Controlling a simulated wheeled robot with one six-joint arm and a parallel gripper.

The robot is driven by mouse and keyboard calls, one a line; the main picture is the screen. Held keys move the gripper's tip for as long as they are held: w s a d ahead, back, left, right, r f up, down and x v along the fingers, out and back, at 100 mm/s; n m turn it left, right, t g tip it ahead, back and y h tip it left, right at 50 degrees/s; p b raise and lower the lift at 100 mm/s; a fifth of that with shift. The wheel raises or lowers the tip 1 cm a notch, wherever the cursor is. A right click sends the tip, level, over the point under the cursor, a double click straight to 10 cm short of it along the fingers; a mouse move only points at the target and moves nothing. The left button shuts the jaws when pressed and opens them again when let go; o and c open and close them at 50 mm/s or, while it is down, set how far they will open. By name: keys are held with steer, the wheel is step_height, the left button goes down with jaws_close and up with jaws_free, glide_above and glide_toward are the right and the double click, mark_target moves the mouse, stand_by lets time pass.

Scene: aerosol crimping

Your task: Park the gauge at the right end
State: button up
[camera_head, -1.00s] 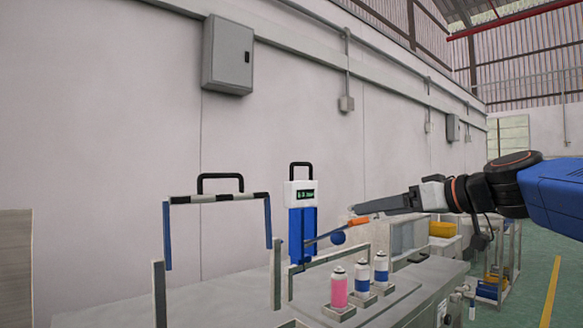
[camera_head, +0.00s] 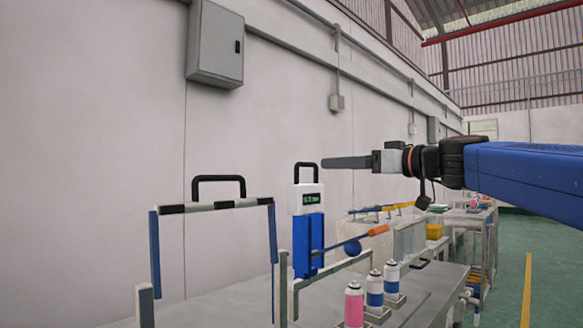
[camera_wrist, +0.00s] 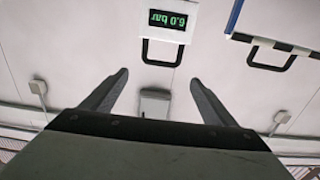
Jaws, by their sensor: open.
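A white box with a green readout (camera_head: 306,199) and a black top handle stands on a blue post. In the wrist view its readout (camera_wrist: 168,20) appears upside down as 6.0 bar. To its left stands a portal frame (camera_head: 213,206) with a striped beam, blue legs and a black handle; it also shows in the wrist view (camera_wrist: 270,45). I cannot tell for certain which one is the gauge. My gripper (camera_head: 325,163) is open and empty, up and right of the box's handle in the head view. In the wrist view the box's handle (camera_wrist: 162,54) appears just beyond the fingertips (camera_wrist: 158,77).
An orange-tipped lever (camera_head: 376,231) and a blue ball (camera_head: 352,247) are right of the post. A pink can (camera_head: 354,303) and blue-white cans (camera_head: 375,290) stand in front on the grey bench. Low rails (camera_head: 330,271) border the bench. Wall boxes are behind.

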mark_target(296, 166)
steer(key=x, duration=1.6)
steer(key=shift+w+a+f, duration=0.1)
steer(key=shift+w+a, duration=0.15)
steer(key=shift+a, duration=0.1)
steer(key=shift+c, duration=0.6)
steer(key=c, duration=1.1)
steer(key=w+d, duration=2.2)
steer(key=shift+w+d, duration=0.25)
steer(key=shift+d, duration=0.05)
steer(key=o, duration=1.2)
steer(key=shift+w+d, duration=0.15)
